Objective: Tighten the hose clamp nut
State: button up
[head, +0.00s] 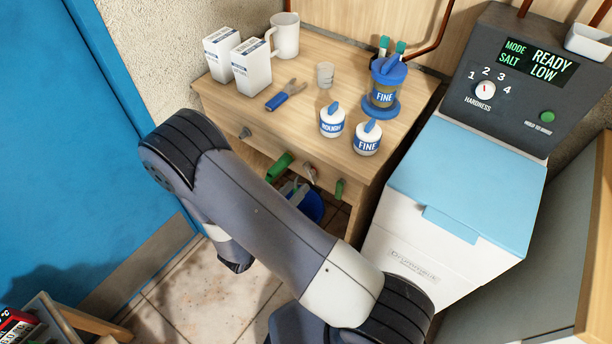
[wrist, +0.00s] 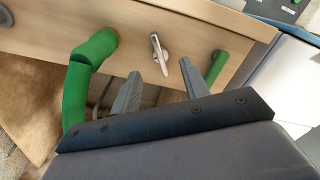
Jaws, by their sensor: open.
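In the wrist view a thick green hose (wrist: 77,88) bends at an elbow and meets the wooden front at a brownish ring (wrist: 113,38). No nut can be made out clearly on it. A silver fitting with a slim lever (wrist: 158,52) sits to its right on the same front. My gripper (wrist: 160,68) is open and empty, its two grey fingers pointing at the front, with the silver fitting appearing between their tips. I cannot tell whether they touch it. In the head view the hose (head: 280,167) and silver fitting (head: 310,172) show beyond my arm, which hides the gripper.
The wooden cabinet (head: 225,108) carries cartons, a mug, a tool (head: 286,96) and labelled pots. A blue bucket (head: 308,205) is underneath. A white machine (head: 430,215) stands close on the right, a blue door (head: 60,130) left.

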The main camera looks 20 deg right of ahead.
aim_at(309, 174)
jog(key=shift+x, duration=2.8)
jog(key=shift+c, duration=0.2)
grip_shut()
